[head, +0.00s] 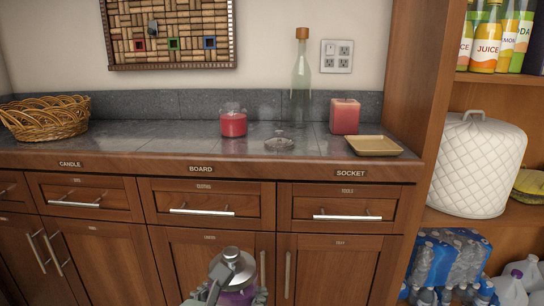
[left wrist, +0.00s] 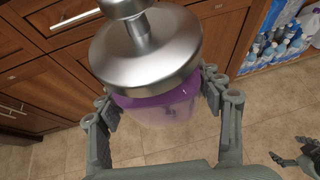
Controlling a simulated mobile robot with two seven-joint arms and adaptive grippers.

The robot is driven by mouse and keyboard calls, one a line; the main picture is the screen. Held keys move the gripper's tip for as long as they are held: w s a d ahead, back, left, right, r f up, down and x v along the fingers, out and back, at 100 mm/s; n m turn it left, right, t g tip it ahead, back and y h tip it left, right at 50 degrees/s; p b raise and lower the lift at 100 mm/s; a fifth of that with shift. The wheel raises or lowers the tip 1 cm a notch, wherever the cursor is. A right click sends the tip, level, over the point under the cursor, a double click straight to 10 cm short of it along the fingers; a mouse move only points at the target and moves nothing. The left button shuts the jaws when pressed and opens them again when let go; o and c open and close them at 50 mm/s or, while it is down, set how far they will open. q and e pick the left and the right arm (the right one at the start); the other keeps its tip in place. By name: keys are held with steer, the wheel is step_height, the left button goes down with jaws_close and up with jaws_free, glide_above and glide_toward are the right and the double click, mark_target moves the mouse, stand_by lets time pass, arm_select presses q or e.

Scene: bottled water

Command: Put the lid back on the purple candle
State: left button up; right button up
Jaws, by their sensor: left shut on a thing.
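My left gripper (left wrist: 165,105) is shut on the purple candle (left wrist: 160,110), a purple jar with a clear lower part, with a finger on either side. They also show at the bottom of the head view, the gripper (head: 232,298) around the candle (head: 238,297), in front of the cabinets. A round silver metal lid (left wrist: 145,55) with a knob covers the jar's top; it shows in the head view too (head: 232,264). I cannot tell whether it is fully seated. My right gripper (left wrist: 297,160) shows partly at the wrist view's right edge, its fingers apart and empty.
The counter (head: 170,140) holds a wicker basket (head: 46,118), red jar candle (head: 233,124), clear glass lid (head: 279,145), tall bottle (head: 301,80), red square candle (head: 345,116) and tan tray (head: 374,146). Shelves on the right hold bottles (head: 485,40) and a white quilted cover (head: 478,165).

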arm_select(q)
steer(key=shift+w+a, duration=0.1)
stand_by(0.3)
steer(key=w+a+r+n+y+b, duration=0.15)
steer(key=w+a, duration=0.25)
steer(key=a, duration=0.8)
steer(key=w+a+r+b, duration=0.15)
steer(key=w+a, duration=0.25)
steer(key=a, duration=0.7)
steer(key=s+a+r, duration=0.2)
steer(key=a+r, duration=0.2)
steer(key=r, duration=0.4)
steer(key=s+a+r+b, duration=0.1)
steer(key=a+r, duration=0.3)
steer(key=r, duration=0.4)
steer(key=s+a+r+m, duration=0.1)
steer(key=s+a+r, duration=0.3)
steer(key=r, duration=0.4)
steer(key=shift+r+h, duration=0.15)
steer(key=shift+h, duration=0.2)
arm_select(e)
step_height(320, 180, up, 9)
steer(key=a+g, duration=0.1)
steer(key=a, duration=0.1)
steer(key=shift+s, duration=0.2)
steer(key=shift+c, duration=0.5)
